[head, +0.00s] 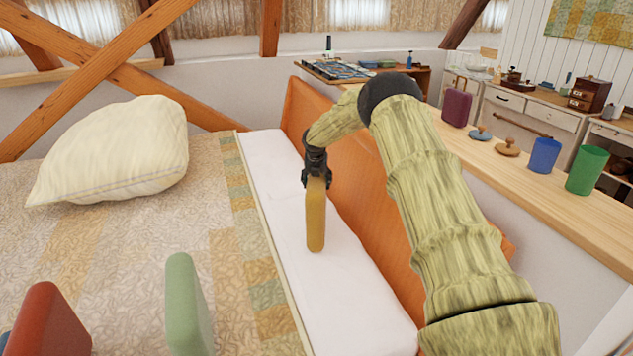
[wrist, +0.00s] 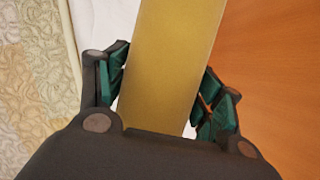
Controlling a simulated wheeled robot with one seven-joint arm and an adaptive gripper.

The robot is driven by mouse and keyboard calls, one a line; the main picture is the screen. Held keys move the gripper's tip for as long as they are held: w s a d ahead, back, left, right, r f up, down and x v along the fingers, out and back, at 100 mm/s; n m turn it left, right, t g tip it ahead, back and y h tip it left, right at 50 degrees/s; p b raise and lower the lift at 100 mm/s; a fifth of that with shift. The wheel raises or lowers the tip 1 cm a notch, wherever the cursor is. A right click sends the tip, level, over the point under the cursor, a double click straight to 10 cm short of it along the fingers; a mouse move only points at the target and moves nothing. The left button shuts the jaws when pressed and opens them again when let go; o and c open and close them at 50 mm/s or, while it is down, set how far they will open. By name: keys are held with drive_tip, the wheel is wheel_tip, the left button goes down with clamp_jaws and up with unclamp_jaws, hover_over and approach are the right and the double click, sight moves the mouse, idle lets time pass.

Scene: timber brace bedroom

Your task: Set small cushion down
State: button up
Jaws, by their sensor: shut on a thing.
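A small mustard-yellow cushion (head: 316,218) hangs upright, seen edge-on, below my gripper (head: 316,176) in the head view. My gripper is shut on its upper end. The cushion is over the white sheet strip of the bed (head: 285,190); I cannot tell whether its lower end touches the sheet. In the wrist view the yellow cushion (wrist: 165,65) runs between the two green-padded fingers of my gripper (wrist: 166,95), with a finger against each side.
An orange wooden board (head: 335,170) stands close to the right of the cushion. A cream pillow (head: 115,150) lies on the patterned quilt (head: 150,240) at left. Green (head: 187,305) and red (head: 50,325) cushions stand in front. The shelf beyond holds blue (head: 544,156) and green (head: 587,171) cups.

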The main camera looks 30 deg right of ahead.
drive_tip(key=o, duration=1.9)
drive_tip(key=shift+f, duration=0.25)
drive_tip(key=shift+c, duration=0.2)
drive_tip(key=shift+r, duration=0.15)
drive_tip(key=shift+b+v, duration=0.7)
drive_tip(key=shift+v, duration=5.25)
